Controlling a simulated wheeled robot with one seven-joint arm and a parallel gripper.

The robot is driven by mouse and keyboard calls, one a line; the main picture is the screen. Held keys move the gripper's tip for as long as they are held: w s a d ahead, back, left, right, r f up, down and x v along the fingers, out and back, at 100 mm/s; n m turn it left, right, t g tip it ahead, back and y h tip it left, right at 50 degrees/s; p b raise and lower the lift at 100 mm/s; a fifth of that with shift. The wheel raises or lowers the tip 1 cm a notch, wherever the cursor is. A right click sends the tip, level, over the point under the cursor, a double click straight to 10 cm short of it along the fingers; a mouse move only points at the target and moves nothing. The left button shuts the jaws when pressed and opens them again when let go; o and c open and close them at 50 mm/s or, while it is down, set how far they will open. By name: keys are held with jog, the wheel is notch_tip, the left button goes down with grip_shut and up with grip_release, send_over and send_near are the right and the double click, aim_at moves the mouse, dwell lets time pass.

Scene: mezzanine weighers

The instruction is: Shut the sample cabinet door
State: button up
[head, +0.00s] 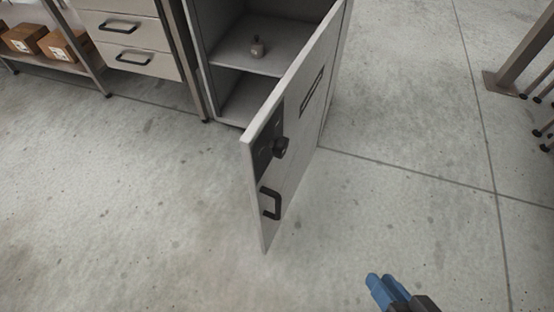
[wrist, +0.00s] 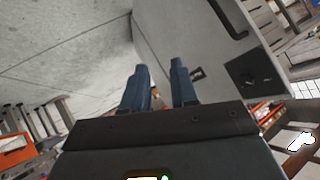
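The sample cabinet (head: 203,60) stands at the top of the head view with its front open. Its light grey door (head: 300,125) is swung well out, hinged on the right side. The door's outer face carries a black handle (head: 271,203) and a dark plate with a knob (head: 281,147). My gripper (head: 384,284) is at the lower right, to the right of the door and apart from it. In the wrist view the blue fingers (wrist: 159,75) show a gap with nothing between them. A grey panel, likely the door (wrist: 175,35), fills the upper right there.
A small metal weight (head: 257,47) sits on the cabinet's shelf. Drawers (head: 135,40) and a rack with cardboard boxes (head: 62,46) stand to the left. A metal post (head: 522,50) is at the right. The concrete floor around the door is clear.

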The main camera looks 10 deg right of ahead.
jog(key=w+p, duration=0.2)
jog(key=w+a+r+m+g+y+p, duration=0.1)
jog(key=w+p, duration=0.1)
jog(key=w, duration=0.1)
jog(key=w+a+r+g+y+p, duration=0.1)
jog(key=w+p, duration=0.1)
jog(key=w, duration=0.1)
jog(key=shift+a+r+m, duration=0.1)
jog(key=shift+m, duration=0.3)
jog(key=c, duration=0.5)
jog(key=w+a+r+g+y+p, duration=0.1)
jog(key=w+r+p, duration=0.1)
jog(key=w, duration=0.1)
jog(key=w+a+r+g+y+p, duration=0.1)
jog(key=w+r+y+p, duration=0.1)
jog(key=w+r+p, duration=0.1)
jog(key=w+a+r+g+y+p, duration=0.1)
jog(key=w+a+r+p, duration=0.1)
jog(key=w, duration=0.1)
jog(key=shift+w+r+m+y, duration=0.2)
jog(key=shift+r+m+y, duration=0.05)
jog(key=shift+m+y, duration=0.15)
grip_shut()
send_near(262, 182)
jog(key=d+f+x, duration=0.1)
jog(key=x, duration=0.4)
jog(key=shift+w+a+p, duration=0.25)
jog(key=shift+a+p, duration=0.15)
jog(key=shift+a, duration=0.3)
